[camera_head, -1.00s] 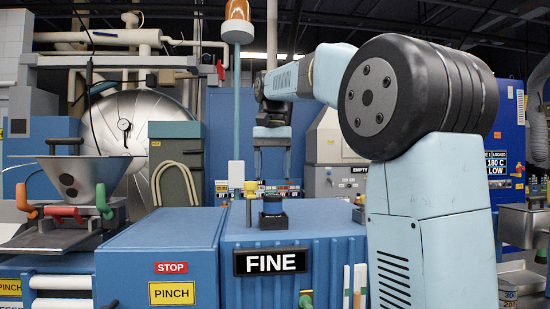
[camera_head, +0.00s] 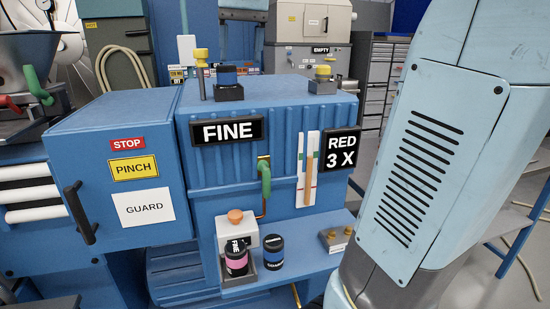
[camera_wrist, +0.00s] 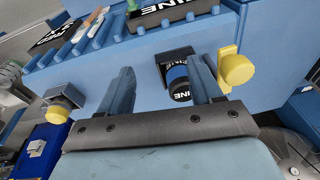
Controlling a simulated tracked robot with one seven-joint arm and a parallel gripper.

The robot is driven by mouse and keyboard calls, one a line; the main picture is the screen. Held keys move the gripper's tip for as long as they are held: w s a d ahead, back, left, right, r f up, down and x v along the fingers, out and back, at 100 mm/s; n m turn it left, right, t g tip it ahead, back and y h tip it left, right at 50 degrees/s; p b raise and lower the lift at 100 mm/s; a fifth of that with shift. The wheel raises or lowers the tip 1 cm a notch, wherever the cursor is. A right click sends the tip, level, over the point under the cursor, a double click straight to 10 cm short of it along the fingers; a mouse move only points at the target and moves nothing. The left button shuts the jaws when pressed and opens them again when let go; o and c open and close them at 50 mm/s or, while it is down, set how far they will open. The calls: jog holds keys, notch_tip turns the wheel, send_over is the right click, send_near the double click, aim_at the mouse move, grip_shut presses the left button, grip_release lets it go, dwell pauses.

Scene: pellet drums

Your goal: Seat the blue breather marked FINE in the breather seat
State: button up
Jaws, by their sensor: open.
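A blue-banded black breather (camera_head: 228,78) stands in a dark square holder on the blue cabinet top. In the wrist view this breather (camera_wrist: 179,82) shows lettering that ends in "INE". My gripper (camera_wrist: 165,80) is open, its fingers apart over the cabinet top, with the breather between them, closer to the right finger. In the head view my gripper (camera_head: 241,55) is partly visible behind the breather. On the front shelf, a pink-banded breather marked FINE (camera_head: 236,260) stands in a dark holder below an orange knob. A second blue-banded breather (camera_head: 272,254) stands beside it; its lettering is unclear.
A yellow-topped post (camera_head: 201,62) and a yellow knob (camera_head: 323,72) flank the holder on the cabinet top. A green-handled valve (camera_head: 264,178) hangs on the cabinet front. My arm covers the right side.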

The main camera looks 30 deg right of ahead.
jog(key=s+f+n+t, duration=0.3)
jog(key=s+f, duration=1.4)
jog(key=f, duration=0.4)
jog(key=shift+a+t, duration=0.25)
jog(key=shift+t, duration=0.15)
jog(key=shift+w, duration=0.1)
jog(key=shift+c, duration=0.4)
